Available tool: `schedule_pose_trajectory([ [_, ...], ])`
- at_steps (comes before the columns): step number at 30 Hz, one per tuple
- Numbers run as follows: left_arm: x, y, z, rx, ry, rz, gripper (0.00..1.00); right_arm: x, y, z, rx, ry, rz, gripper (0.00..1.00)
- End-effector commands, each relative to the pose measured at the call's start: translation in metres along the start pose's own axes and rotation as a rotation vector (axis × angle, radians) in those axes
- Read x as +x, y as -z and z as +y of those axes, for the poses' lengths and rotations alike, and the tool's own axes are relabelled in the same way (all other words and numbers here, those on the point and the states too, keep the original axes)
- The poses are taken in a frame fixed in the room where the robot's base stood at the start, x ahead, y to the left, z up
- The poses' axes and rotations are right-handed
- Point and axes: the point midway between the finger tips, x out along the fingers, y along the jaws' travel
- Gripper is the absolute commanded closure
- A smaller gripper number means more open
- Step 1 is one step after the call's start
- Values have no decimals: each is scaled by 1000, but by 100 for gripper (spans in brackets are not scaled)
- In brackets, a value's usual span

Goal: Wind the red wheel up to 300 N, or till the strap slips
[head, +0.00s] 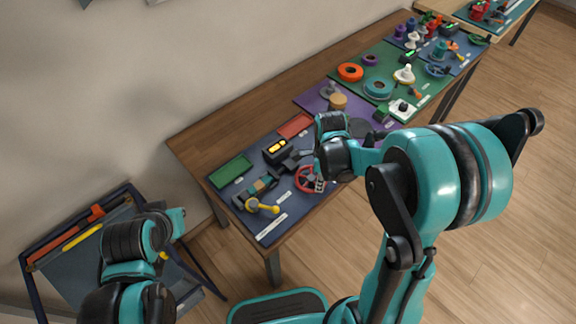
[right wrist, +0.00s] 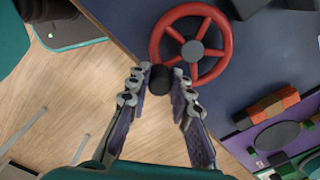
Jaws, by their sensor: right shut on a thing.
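The red wheel (head: 300,184) stands at the front edge of the navy mat, with a grey hub and several spokes. In the right wrist view the wheel (right wrist: 226,40) carries a black knob (right wrist: 161,80) on its rim. My right gripper (right wrist: 160,90) has its fingers on both sides of this knob and is shut on it. In the head view the right gripper (head: 318,180) is partly hidden behind my arm. A black gauge (head: 277,150) with a lit yellow display stands behind the wheel; its reading is too small to read. The strap cannot be made out. My left gripper (head: 176,222) is away from the table, its fingers unclear.
A yellow-handled part (head: 262,206) sits on the mat left of the wheel. Green (head: 230,171) and red (head: 295,126) trays lie at the back. Purple and green mats (head: 390,62) with many parts fill the table further right. A rack (head: 80,235) stands at lower left.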

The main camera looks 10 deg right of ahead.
Motion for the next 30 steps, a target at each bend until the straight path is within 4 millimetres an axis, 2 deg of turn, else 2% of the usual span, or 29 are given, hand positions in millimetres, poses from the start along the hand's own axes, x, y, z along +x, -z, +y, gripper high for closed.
schedule_pose_trajectory([
  [6, -2, 2, 0, 0, 0, 0, 100, 0, -20, 12, -4, 0, -2, 100],
  [14, -4, 3, 0, 0, 0, 0, 100, 0, -53, 10, -4, 0, -2, 100],
  [24, -7, 5, 0, 0, 0, 0, 100, 0, -81, -23, 0, 1, -2, 100],
  [30, -9, 6, 0, 0, 0, 0, 100, 0, -80, -50, 1, 1, -3, 100],
])
